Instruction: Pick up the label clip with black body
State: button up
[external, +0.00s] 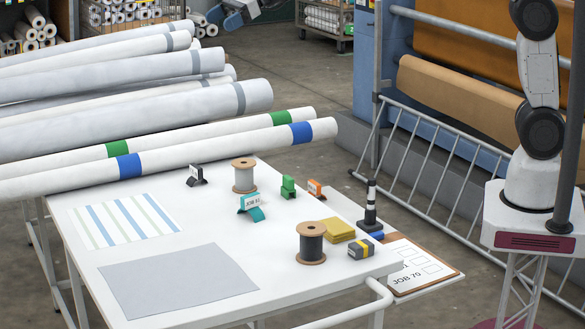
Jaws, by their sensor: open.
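The label clip with black body (195,176) stands on the white table near its back left, close to the white rolls. It carries a pale label. My gripper (205,24) shows partly at the top edge, far above and away from the clip; its fingers are small in the picture, open and apart, with nothing seen between them. A teal clip (251,207) with a JOB label, a green clip (288,187) and an orange clip (316,189) stand farther right on the table.
A light spool (244,175) stands right of the black clip. A dark spool (311,243), yellow pads (337,231), a grey-yellow block (361,250) and a black post (371,207) crowd the right side. Long rolls (220,145) border the back. A grey sheet (178,285) lies in front.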

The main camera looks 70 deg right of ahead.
jog(key=w+f+m, duration=0.1)
jog(key=w, duration=0.1)
send_near(196, 178)
jog(key=shift+w+a+r, duration=0.2)
jog(key=shift+w+a, duration=0.05)
jog(key=shift+a, duration=0.2)
jog(key=shift+w+a+r, duration=0.15)
jog(key=shift+w+a, duration=0.05)
jog(key=shift+a, duration=0.25)
jog(key=shift+a, duration=0.1)
jog(key=shift+x, duration=1.2)
jog(key=shift+w, duration=0.15)
jog(key=shift+m+t, duration=0.3)
jog(key=shift+x, duration=2.55)
